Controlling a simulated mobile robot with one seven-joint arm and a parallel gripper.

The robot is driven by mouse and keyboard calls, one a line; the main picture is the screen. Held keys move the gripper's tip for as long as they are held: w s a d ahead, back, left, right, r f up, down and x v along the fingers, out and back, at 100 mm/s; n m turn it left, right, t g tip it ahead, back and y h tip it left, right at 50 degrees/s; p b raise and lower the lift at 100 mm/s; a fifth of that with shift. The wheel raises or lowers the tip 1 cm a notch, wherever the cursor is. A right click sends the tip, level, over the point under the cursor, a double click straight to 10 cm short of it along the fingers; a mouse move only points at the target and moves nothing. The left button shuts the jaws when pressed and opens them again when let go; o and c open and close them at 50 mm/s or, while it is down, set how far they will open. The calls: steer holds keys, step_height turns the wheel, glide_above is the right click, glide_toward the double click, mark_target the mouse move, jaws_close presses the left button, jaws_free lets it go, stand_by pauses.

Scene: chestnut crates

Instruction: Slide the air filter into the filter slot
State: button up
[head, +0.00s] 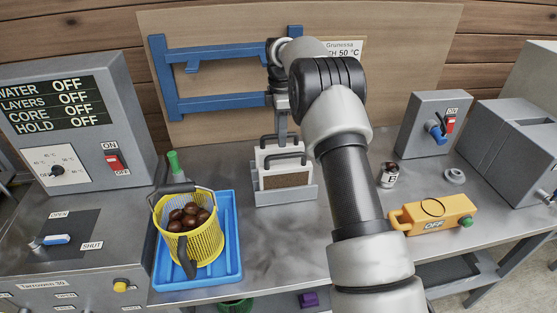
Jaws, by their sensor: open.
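A white-framed panel with a brown mesh face and a black handle, seemingly the air filter (286,180), stands upright in a grey holder (287,197) at the middle of the bench. A second black handle and white frame (265,155) show just behind it. My gripper (282,132) points down at the rear handle. It is open; I cannot tell whether its fingers touch or straddle that handle. A grey box (505,150) at the far right has a dark opening (532,122) on top. I cannot tell whether this is the filter slot.
A yellow basket of chestnuts (203,242) stands in a blue tray (227,277) left of the holder. A yellow tool (437,214), a small can (388,174) and a switch box (428,133) are at right. A blue frame (205,52) stands behind. Bench before the holder is clear.

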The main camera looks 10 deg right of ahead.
mark_target(280, 151)
steer(key=f, duration=0.8)
steer(key=shift+w+a, duration=0.1)
steer(key=shift+w, duration=0.1)
jaws_close()
